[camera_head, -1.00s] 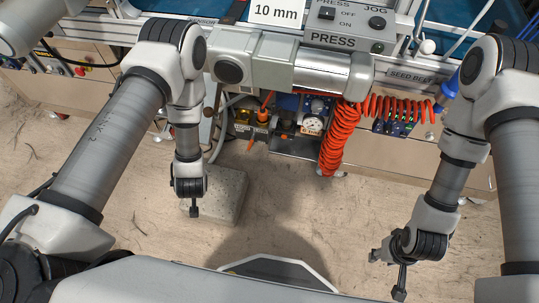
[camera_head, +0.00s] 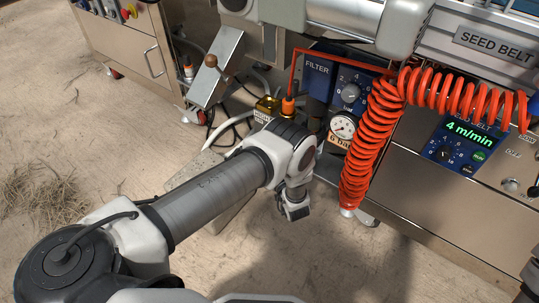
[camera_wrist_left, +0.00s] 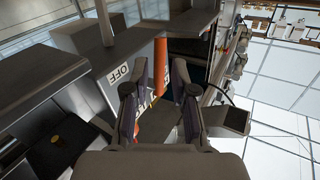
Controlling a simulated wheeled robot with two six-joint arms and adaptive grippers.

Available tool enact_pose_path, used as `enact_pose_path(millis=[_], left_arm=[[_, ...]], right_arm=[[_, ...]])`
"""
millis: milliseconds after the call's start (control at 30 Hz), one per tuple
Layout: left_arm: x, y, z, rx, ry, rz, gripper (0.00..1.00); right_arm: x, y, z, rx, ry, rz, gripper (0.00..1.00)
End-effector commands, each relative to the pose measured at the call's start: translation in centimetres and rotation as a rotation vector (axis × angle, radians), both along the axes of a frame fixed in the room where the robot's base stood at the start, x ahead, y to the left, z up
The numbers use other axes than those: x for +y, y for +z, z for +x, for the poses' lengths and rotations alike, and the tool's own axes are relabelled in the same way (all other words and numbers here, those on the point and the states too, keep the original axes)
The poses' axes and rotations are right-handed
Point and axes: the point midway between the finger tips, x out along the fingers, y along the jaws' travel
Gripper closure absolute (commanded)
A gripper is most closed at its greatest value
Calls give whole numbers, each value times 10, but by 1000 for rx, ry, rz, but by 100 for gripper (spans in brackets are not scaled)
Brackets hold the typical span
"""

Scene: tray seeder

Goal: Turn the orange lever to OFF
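The orange lever (camera_head: 288,105) stands upright beside a brass-coloured valve body (camera_head: 266,106) under the machine in the head view. In the left wrist view the orange lever (camera_wrist_left: 160,66) appears ahead, in line with the gap between my left fingers, with a white OFF label (camera_wrist_left: 118,73) to its left. My left gripper (camera_wrist_left: 156,78) is open, its two dark fingers spread apart; I cannot tell whether either touches the lever. In the head view my left wrist is just below and in front of the valve, and its fingers are hidden. My right gripper is out of view.
A pressure gauge (camera_head: 342,128) and FILTER box (camera_head: 318,78) are right of the lever. A coiled red hose (camera_head: 372,140) hangs farther right. A grey block (camera_head: 205,205) lies partly behind my arm. A tilted metal plate (camera_head: 214,75) stands left.

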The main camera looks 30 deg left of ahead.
Motion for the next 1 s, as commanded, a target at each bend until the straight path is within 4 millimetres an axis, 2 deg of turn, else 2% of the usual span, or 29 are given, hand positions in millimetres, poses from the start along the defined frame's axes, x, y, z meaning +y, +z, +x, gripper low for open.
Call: enact_pose_path(millis=[33, 200, 467, 533, 733, 867, 1000], left_arm=[[9, -5, 6, -2, 2, -1, 74], [25, -3, 19, 1, -1, -1, 74], [27, -1, 21, 2, -3, -1, 74], [27, -1, 21, 2, -3, -1, 99], [27, 0, 21, 3, -2, -3, 100], [24, 7, 21, 7, -5, -65, 100], [19, 10, 20, 19, -4, -199, 100]], right_arm=[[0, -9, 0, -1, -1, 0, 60], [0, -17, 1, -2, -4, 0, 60], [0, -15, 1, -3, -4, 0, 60], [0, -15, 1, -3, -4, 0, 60], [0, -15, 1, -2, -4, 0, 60], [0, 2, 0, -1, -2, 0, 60], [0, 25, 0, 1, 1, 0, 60]])
